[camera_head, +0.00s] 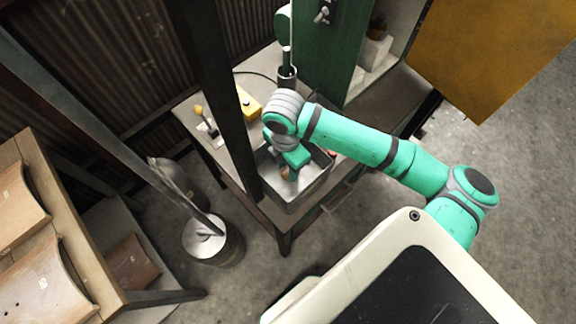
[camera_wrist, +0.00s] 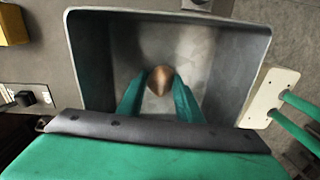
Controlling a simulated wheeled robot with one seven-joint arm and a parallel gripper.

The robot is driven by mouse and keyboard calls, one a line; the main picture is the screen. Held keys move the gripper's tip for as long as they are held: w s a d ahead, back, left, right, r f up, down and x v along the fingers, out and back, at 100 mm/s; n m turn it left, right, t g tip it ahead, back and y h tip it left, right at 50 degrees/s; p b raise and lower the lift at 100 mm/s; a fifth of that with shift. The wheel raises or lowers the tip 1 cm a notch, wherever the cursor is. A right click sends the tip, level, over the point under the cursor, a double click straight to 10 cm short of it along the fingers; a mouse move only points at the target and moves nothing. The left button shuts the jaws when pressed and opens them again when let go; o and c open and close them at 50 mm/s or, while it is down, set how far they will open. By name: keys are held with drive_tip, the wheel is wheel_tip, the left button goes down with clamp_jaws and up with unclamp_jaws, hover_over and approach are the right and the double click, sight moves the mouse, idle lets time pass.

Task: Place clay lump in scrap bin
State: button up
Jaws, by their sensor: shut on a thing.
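My gripper (camera_wrist: 160,88) is shut on a brownish clay lump (camera_wrist: 160,76), with one green finger on each side of it. The lump is over the open grey metal bin (camera_wrist: 258,32), inside its outline in the wrist view. In the head view the lump (camera_head: 287,173) shows just below my gripper (camera_head: 291,166), within the rim of the bin (camera_head: 306,205). The bin floor shows bare around the lump in the wrist view. I cannot tell how far above the floor the lump is.
The bin stands at the front of a workbench (camera_head: 245,180). A dark post (camera_head: 222,95) rises close to its left. A yellow box (camera_head: 248,103) and a green cabinet (camera_head: 328,55) are behind it. A lidded metal can (camera_head: 213,246) stands on the floor at left.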

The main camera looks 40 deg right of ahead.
sight(287, 167)
drive_tip(key=shift+s+f, duration=0.1)
drive_tip(key=shift+f, duration=0.15)
drive_tip(key=o, duration=1.1)
drive_tip(key=shift+c, duration=0.2)
wheel_tip(287, 167, up, 13)
drive_tip(key=shift+w+f, duration=0.2)
drive_tip(key=shift+w, duration=0.1)
